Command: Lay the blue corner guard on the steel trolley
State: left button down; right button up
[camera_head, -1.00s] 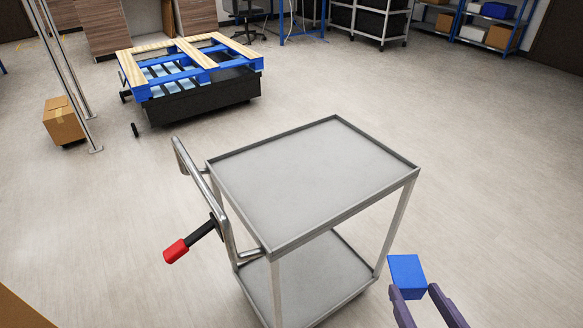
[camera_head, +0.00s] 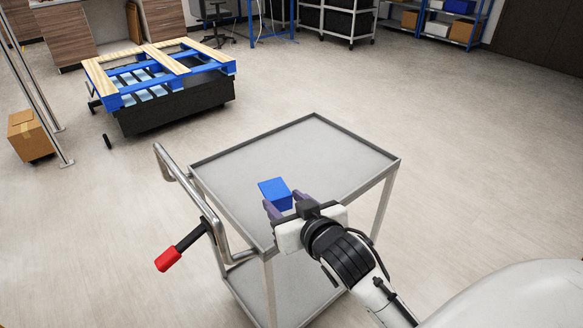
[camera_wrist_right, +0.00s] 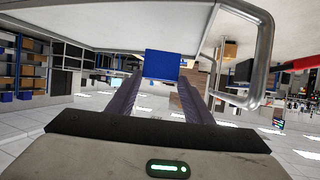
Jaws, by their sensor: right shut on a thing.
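The blue corner guard (camera_head: 274,192) is a small blue block, seen over the near part of the steel trolley's top in the head view. My right gripper (camera_head: 286,204) is shut on it, the purple fingers on either side. In the right wrist view the guard (camera_wrist_right: 162,65) sits between the tips of my right gripper (camera_wrist_right: 162,82). The steel trolley (camera_head: 325,150) has a grey rimmed top, a lower shelf and a bar handle at its left. I cannot tell whether the guard touches the top. My left gripper is not in view.
The trolley top is otherwise bare. A red-tipped black grip (camera_head: 168,259) sticks out at the handle side. A blue and wooden pallet (camera_head: 160,66) lies on a black base at the back left, near a cardboard box (camera_head: 30,136). Open floor lies to the right.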

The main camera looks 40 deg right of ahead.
jog(key=w+d+r+m+h, duration=0.1)
jog(key=w+d+r, duration=0.4)
jog(key=w, duration=0.3)
jog(key=shift+h, duration=0.3)
notch_tip(320, 180, down, 10)
jog(key=shift+d+f+b, duration=0.1)
jog(key=shift+d+b, duration=0.05)
jog(key=shift+b, duration=0.4)
jog(key=shift+f, duration=0.45)
jog(key=shift+f, duration=0.1)
jog(key=o, duration=1)
